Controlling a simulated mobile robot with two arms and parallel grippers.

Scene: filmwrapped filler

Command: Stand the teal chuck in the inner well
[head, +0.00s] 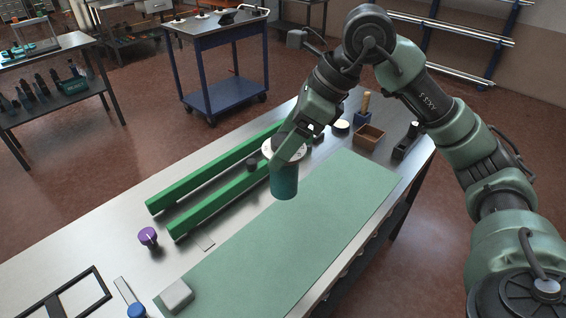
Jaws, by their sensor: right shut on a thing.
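The teal chuck (285,182) is a short upright cylinder. My right gripper (287,158) is shut on its top and holds it over the far left part of the green mat, next to the nearer green rail. Whether its base touches anything is hard to tell. A pale round piece (268,146) shows partly behind the gripper, between the rails' right ends. I cannot make out an inner well for certain; the gripper and chuck hide part of this area. My left gripper is not in view.
Two long green rails (190,187) lie on the metal bench, with a small black cylinder (251,165) near them. A purple knob (148,237), a grey block (176,295) and a brown open box (368,137) stand around. The green mat (330,210) is mostly clear.

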